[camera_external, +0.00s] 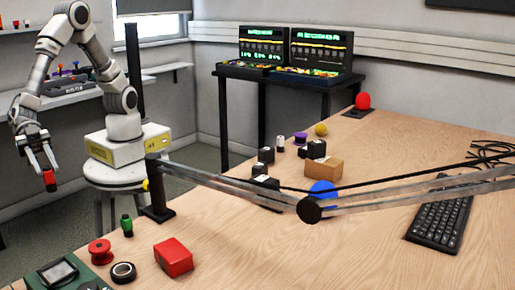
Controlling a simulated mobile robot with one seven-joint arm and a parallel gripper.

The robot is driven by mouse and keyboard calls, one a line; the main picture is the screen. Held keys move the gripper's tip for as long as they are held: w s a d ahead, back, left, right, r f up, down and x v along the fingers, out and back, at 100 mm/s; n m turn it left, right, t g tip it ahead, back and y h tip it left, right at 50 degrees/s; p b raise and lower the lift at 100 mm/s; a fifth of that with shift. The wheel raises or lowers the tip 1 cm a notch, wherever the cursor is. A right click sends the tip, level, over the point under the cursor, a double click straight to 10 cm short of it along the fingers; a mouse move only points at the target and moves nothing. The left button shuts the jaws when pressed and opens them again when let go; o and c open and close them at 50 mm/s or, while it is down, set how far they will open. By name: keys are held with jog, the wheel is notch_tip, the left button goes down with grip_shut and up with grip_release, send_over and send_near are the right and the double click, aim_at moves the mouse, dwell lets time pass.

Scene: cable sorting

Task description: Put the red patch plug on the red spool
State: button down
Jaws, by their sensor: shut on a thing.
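My gripper (44,168), at the left, points down and is shut on the red patch plug (48,182). The plug is a small red block with a dark part near the jaws, and it hangs upright in the air left of the table. The jaws partly hide its upper end. The red spool (100,249) is a squat, flanged reel standing on the wooden table near its front left edge. In the picture the gripper is above and left of the spool, clearly apart from it.
Near the spool are a small green item (127,226), a black ring (123,272), a red box (173,257) and a device with a screen (58,272). A dark post with a long jointed lamp arm (240,187) crosses the table. A keyboard (440,223) lies right.

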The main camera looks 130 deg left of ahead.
jog(key=shift+w+f, duration=0.1)
jog(key=shift+f, duration=0.4)
jog(key=w+a+f+b, duration=0.1)
jog(key=w+f, duration=0.1)
jog(key=w, duration=0.1)
jog(key=w+a+f+b, duration=0.1)
jog(key=w+f+b, duration=0.1)
jog(key=w, duration=0.2)
jog(key=w+a+f+b, duration=0.1)
jog(key=w+f, duration=0.2)
jog(key=shift+w+a, duration=0.35)
jog(key=shift+f+b, duration=1.1)
jog(key=shift+f, duration=0.85)
jog(key=shift+f, duration=0.2)
jog(key=c, duration=0.6)
grip_release()
jog(key=shift+r, duration=0.1)
